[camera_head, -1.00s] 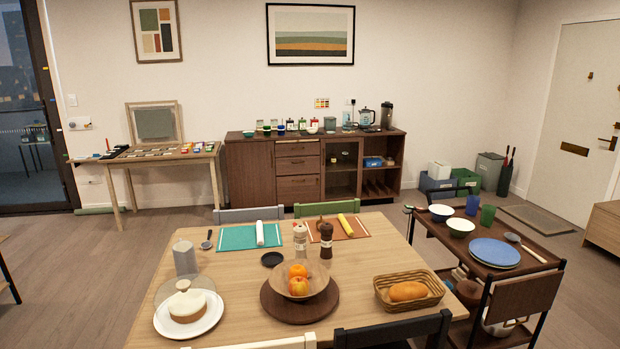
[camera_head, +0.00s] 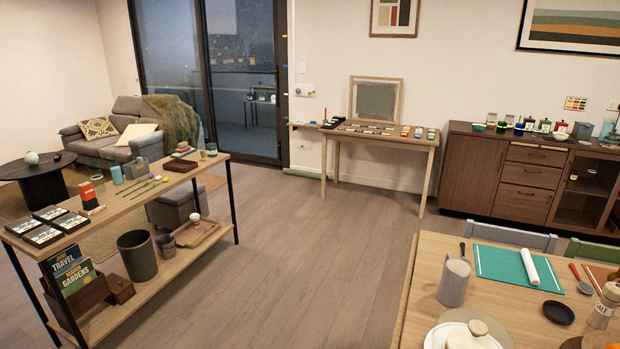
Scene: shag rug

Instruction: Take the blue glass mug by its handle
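A small dark blue vessel (camera_head: 519,129) stands among jars on top of the dark wooden sideboard (camera_head: 477,165), at the right of the head view. It may be the blue glass mug; it is too small to make out a handle. A green vessel (camera_head: 502,126) stands just left of it. Neither of my grippers is in view.
A dining table (camera_head: 425,300) fills the lower right, with a chair (camera_head: 520,236) behind it. A two-level shelf (camera_head: 190,248) stands at left. A narrow desk (camera_head: 385,140) stands against the wall. Open wooden floor (camera_head: 320,250) lies between them.

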